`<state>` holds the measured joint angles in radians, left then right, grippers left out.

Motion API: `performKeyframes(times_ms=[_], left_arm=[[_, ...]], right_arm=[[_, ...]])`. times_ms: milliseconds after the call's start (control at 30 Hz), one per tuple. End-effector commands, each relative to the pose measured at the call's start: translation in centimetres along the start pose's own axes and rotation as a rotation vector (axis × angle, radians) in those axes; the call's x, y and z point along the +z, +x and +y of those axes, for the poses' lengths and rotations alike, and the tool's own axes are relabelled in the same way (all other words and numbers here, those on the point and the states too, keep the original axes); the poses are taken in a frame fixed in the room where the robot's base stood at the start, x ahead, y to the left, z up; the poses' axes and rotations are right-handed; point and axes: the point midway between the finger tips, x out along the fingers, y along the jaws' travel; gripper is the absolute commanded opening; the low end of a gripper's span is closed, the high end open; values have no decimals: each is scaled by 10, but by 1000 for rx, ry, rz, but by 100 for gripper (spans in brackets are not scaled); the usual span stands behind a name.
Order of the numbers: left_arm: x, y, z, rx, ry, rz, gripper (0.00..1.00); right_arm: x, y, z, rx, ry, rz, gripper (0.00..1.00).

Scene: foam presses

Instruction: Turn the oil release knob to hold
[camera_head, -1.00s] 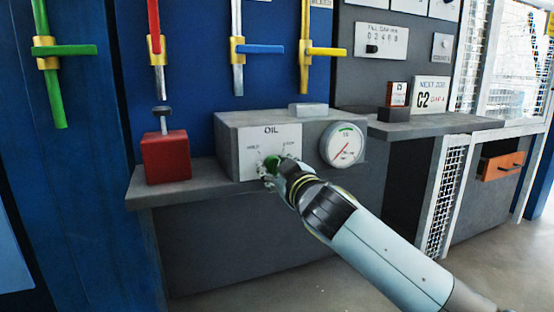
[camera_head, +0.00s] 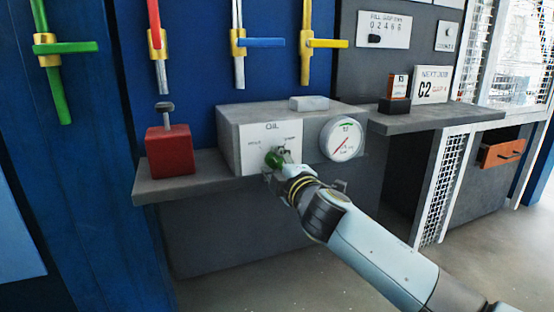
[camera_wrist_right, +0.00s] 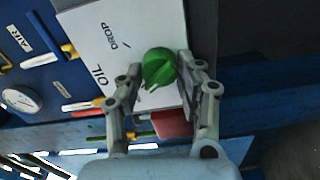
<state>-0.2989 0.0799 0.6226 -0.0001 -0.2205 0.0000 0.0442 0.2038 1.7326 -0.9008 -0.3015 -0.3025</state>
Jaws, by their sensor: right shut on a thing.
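The green oil release knob (camera_head: 274,158) sits on the white OIL plate (camera_head: 255,150) on the front of the grey box. The plate has one label on the left and DROP on the right. My right gripper (camera_head: 280,162) reaches in from the lower right and is shut on the knob. In the right wrist view the knob (camera_wrist_right: 159,67) lies between the two fingertips of the right gripper (camera_wrist_right: 160,85), with DROP printed beside it. Which label the knob points to is not clear. My left gripper is not in view.
A round gauge (camera_head: 342,138) is just right of the plate, close to my right wrist. A red block (camera_head: 169,151) with a dark-topped stem stands on the ledge at left. Coloured pipe valves hang on the blue wall above. A grey shelf (camera_head: 425,118) extends right.

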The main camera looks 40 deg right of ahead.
Motion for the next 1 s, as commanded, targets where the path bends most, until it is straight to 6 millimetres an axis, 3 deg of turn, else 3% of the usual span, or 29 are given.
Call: performKeyframes(times_ms=[400,933,967,1000], left_arm=[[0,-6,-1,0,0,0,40],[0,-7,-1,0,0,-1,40],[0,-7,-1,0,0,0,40],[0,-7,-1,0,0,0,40]], right_arm=[[0,0,-1,-1,-175,1,4],[0,0,-2,-2,-196,1,4],[0,0,-2,-2,-196,1,39],[0,0,-2,-2,-196,1,44]])
